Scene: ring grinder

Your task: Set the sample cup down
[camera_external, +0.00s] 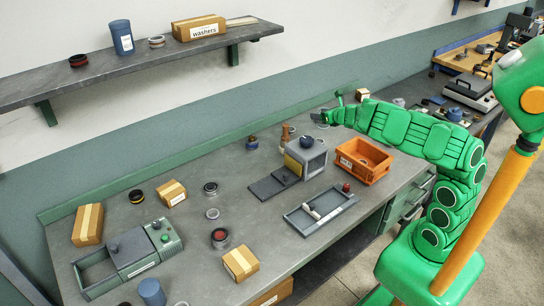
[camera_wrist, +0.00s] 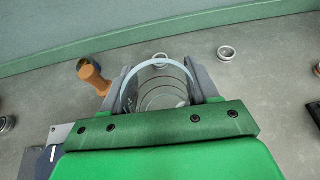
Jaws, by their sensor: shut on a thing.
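The sample cup appears as a clear, see-through round vessel with a pale rim (camera_wrist: 161,64) in the wrist view. My gripper (camera_wrist: 161,84) is shut on it, with one grey finger on each side. The bench top shows through the cup. In the external view my gripper (camera_external: 319,117) is at the back of the bench, near the wall and above the level of the grey box. The cup cannot be made out there. The gap between the cup's base and the bench cannot be told.
A brown wooden-looking piece (camera_wrist: 93,78) stands left of the cup, and a metal ring (camera_wrist: 227,52) lies to the right. The grey box with a dark knob (camera_external: 306,158), an orange bin (camera_external: 363,162) and a shallow tray (camera_external: 321,212) are nearer the front. Bare bench shows between them.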

